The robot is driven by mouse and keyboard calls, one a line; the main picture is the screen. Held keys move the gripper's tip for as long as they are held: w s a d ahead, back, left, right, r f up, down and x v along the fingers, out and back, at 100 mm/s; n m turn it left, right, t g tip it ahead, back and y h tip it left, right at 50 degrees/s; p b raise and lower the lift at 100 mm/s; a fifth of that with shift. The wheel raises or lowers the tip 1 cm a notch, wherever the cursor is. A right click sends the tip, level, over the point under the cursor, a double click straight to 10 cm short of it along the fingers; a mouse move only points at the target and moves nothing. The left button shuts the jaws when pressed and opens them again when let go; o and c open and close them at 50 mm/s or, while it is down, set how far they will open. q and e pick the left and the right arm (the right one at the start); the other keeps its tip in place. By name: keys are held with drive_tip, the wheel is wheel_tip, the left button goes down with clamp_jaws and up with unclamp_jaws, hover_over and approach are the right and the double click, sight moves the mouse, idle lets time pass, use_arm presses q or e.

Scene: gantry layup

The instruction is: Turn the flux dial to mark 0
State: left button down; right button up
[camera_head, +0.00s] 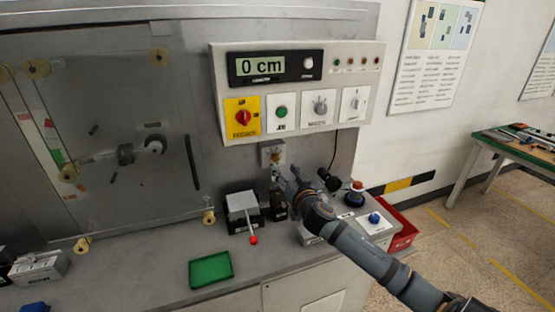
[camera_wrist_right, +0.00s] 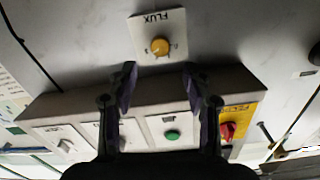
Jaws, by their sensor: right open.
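The flux dial is a small yellow knob (camera_wrist_right: 160,46) on a pale plate marked FLUX (camera_wrist_right: 170,22), shown upside down in the right wrist view. In the head view the plate (camera_head: 265,147) is on the wall just below the control panel, with the dial partly behind my gripper. My right gripper (camera_head: 280,174) is just below and in front of it. In the wrist view its two dark fingers (camera_wrist_right: 158,82) are apart, with nothing between them, and the dial lies beyond their tips. Which mark the dial points at is too small to tell. My left gripper is not in view.
The control panel (camera_head: 298,133) above carries a "0 cm" display (camera_head: 260,66), a red switch (camera_head: 243,117), a green button (camera_head: 281,112) and other knobs. Below are a red-tipped lever box (camera_head: 240,204), a green tray (camera_head: 211,269) and a blue-button box (camera_head: 376,227).

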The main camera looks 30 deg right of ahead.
sight(276, 158)
drive_tip(key=p+x, duration=0.2)
drive_tip(key=x, duration=0.5)
drive_tip(key=shift+r+p, duration=0.1)
drive_tip(key=shift+p, duration=0.2)
drive_tip(key=shift+w, duration=0.5)
clamp_jaws()
